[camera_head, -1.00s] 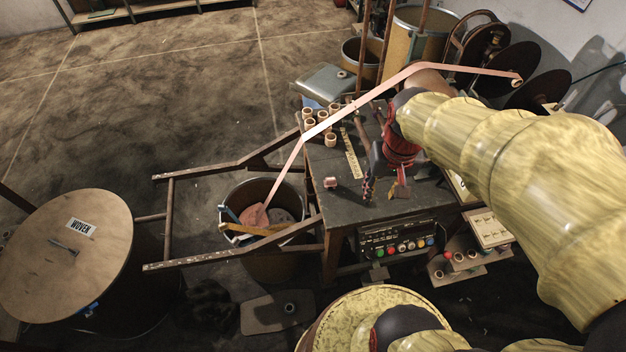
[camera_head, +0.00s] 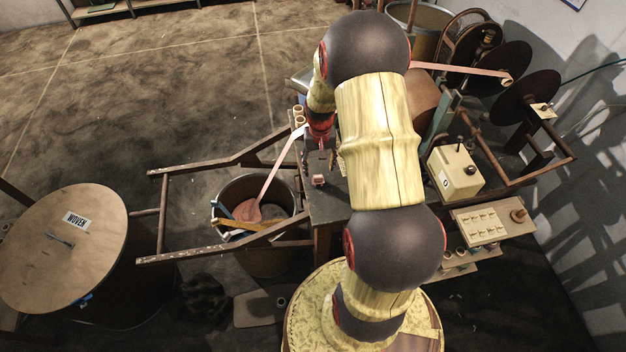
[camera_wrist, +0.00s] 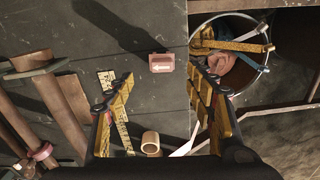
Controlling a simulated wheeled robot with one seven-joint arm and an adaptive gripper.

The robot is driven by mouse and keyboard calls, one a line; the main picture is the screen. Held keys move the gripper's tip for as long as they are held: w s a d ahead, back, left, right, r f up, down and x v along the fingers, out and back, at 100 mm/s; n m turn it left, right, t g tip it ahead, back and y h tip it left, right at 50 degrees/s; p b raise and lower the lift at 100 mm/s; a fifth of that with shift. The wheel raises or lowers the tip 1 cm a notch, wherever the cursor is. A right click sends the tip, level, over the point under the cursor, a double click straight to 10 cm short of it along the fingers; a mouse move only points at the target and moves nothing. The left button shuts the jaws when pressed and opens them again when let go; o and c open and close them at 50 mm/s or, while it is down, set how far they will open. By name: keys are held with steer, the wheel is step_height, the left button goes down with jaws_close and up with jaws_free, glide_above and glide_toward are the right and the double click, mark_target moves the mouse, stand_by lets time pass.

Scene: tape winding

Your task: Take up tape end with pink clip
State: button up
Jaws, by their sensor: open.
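My arm hides the middle. A pale strip by my right finger (camera_wrist: 186,142) may be tape. My gripper (camera_wrist: 157,88) is open and empty above the table, its fingers on either side of the block in the picture, apart from it.
A round bin (camera_head: 224,190) with pink tape and yellow and blue strips stands left of the table. A wooden ring (camera_wrist: 150,143) and a yellow ruler (camera_wrist: 121,125) lie near my fingers.

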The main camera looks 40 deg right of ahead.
mark_target(318, 176)
step_height(318, 176, down, 6)
steer(key=shift+a+f+b, duration=0.1)
steer(key=shift+a+b, duration=0.05)
steer(key=shift+b, duration=0.35)
steer(key=shift+c, duration=1.1)
steer(key=c, duration=0.8)
